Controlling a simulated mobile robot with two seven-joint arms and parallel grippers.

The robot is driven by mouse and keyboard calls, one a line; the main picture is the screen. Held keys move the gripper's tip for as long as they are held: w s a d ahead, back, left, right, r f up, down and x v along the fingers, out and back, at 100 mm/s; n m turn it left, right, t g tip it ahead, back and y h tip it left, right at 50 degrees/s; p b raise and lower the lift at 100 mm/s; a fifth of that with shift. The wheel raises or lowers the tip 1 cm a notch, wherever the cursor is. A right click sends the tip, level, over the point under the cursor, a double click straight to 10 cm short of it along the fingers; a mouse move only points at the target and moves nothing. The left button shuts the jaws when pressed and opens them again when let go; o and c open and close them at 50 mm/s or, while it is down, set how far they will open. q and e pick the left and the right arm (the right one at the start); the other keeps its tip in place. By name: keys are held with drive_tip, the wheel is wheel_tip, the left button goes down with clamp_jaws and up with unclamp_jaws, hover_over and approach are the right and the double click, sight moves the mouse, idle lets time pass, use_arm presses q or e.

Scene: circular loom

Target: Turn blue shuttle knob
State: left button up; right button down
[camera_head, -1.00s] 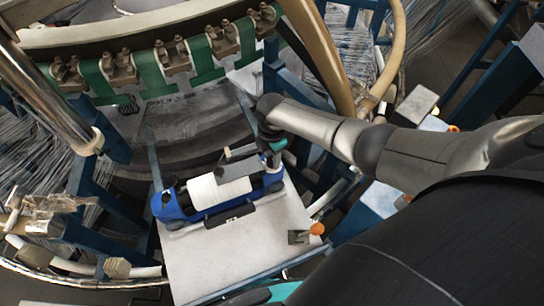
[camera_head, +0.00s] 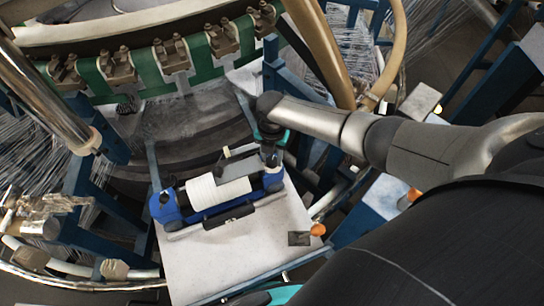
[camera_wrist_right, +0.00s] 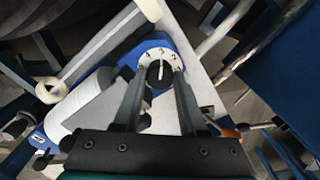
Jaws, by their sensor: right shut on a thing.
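The blue shuttle (camera_head: 170,206) lies on a pale board with a white thread spool (camera_head: 218,190) in it. In the right wrist view, its knob (camera_wrist_right: 160,74) is dark with a light pointer line, in front of a white dial (camera_wrist_right: 157,54) with dark marks at the shuttle's blue end. My right gripper (camera_head: 270,160) reaches down over the shuttle's right end. In the right wrist view, its two fingers (camera_wrist_right: 161,76) are shut on the knob, one on each side. In the head view the gripper hides the knob.
The pale board (camera_head: 240,262) has free room in front of the shuttle. A small bracket with an orange knob (camera_head: 318,230) stands at its right edge. Blue frame bars and the loom's green ring (camera_head: 150,72) with metal clamps surround it. A tan tube (camera_head: 325,60) runs behind my right arm.

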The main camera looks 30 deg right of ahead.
sight(272, 160)
idle(0.4)
drive_tip(key=shift+c, duration=2.2)
unclamp_jaws()
drive_tip(key=shift+r, duration=0.15)
wheel_tip(272, 160, up, 12)
drive_tip(key=p, duration=0.2)
